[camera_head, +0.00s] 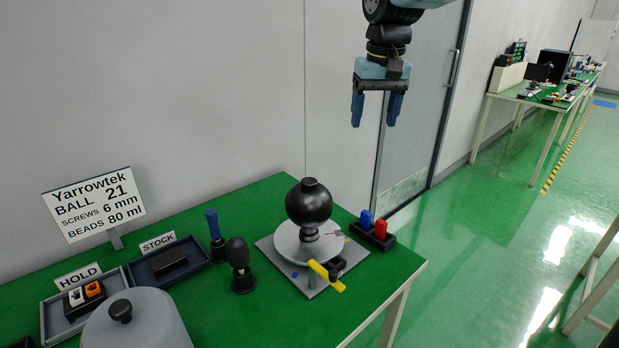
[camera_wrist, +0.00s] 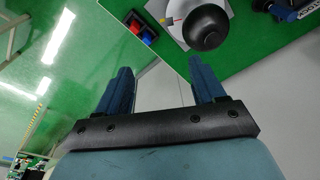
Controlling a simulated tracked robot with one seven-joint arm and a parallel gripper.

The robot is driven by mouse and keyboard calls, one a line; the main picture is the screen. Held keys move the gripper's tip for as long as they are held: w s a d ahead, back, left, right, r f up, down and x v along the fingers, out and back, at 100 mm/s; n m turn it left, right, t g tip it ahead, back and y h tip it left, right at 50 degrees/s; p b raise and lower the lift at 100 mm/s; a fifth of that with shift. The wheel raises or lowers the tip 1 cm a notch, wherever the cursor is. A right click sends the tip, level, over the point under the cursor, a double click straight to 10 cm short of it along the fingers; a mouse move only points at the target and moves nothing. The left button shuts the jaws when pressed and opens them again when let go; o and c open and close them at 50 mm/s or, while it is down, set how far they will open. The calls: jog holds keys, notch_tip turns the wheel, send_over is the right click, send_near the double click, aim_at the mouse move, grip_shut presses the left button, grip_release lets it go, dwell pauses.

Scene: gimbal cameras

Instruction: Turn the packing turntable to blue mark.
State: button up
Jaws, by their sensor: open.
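The packing turntable is a light grey round plate (camera_head: 287,243) on a square grey base (camera_head: 312,290), near the table's right end in the head view. A black ball-shaped camera (camera_head: 309,203) stands on the plate. A yellow bar (camera_head: 327,276) sticks out at the plate's front edge. My gripper (camera_head: 376,110) is open and empty, pointing down, above and right of the turntable. The wrist view shows the ball (camera_wrist: 206,27) beyond the fingers (camera_wrist: 160,80).
A black holder with blue and red blocks (camera_head: 373,230) stands right of the turntable. A black-knobbed post (camera_head: 239,265) and a blue-handled tool (camera_head: 215,235) stand left. STOCK tray (camera_head: 200,259), HOLD tray (camera_head: 62,325) and a grey dome (camera_head: 140,325) lie farther left. Air around my gripper is clear.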

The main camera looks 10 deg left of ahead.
jog(key=n+g, duration=0.1)
send_over(310, 181)
notch_tip(310, 181, down, 4)
jog(key=shift+n+h, duration=0.3)
notch_tip(310, 181, down, 14)
jog(key=shift+s, duration=0.1)
grip_shut()
dwell(0.4)
